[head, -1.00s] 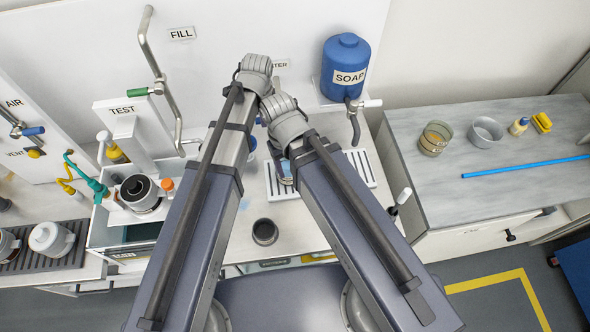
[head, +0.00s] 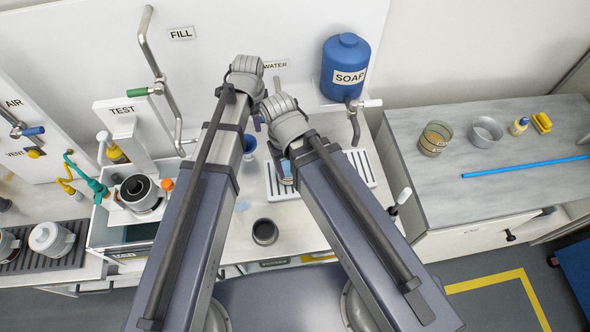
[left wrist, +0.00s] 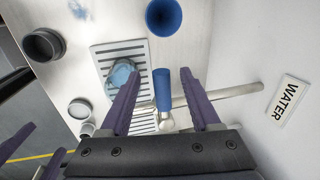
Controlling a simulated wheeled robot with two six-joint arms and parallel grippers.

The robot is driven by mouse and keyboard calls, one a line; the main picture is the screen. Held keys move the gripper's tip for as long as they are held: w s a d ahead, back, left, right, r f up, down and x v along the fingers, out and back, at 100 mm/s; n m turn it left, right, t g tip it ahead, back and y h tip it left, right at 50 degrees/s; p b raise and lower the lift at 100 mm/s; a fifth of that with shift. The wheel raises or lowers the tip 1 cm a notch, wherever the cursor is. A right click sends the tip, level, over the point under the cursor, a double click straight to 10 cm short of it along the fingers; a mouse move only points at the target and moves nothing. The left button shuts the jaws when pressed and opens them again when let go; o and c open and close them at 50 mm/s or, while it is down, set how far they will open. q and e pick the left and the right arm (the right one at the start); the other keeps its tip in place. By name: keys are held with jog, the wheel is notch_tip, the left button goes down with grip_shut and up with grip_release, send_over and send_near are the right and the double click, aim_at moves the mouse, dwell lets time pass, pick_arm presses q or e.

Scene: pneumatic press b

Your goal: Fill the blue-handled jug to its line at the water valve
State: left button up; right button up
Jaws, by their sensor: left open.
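In the left wrist view my left gripper (left wrist: 160,76) is open and empty. The water valve's blue lever (left wrist: 162,88) stands between its two fingers, with a gap on each side. A bluish, clear vessel, seemingly the jug (left wrist: 122,77), stands on the slotted drip tray (left wrist: 139,50); its handle is not clear. In the head view my arms hide most of the valve and part of the jug (head: 285,169). My right gripper (head: 284,118) is over the drip tray; its fingers are hidden there.
A blue soap tank (head: 346,68) hangs at the right. A test stand (head: 127,130) is at the left.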

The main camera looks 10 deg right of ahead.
pick_arm(q)
jog(key=shift+s+a, duration=0.15)
jog(key=shift+a, duration=1.1)
jog(key=shift+s+a, duration=0.1)
jog(key=shift+a, duration=1.15)
notch_tip(320, 180, up, 8)
jog(key=s+p, duration=0.1)
jog(key=p, duration=0.6)
jog(key=shift+s+f+p, duration=0.15)
jog(key=shift+s+p, duration=0.1)
jog(key=shift+p, duration=0.1)
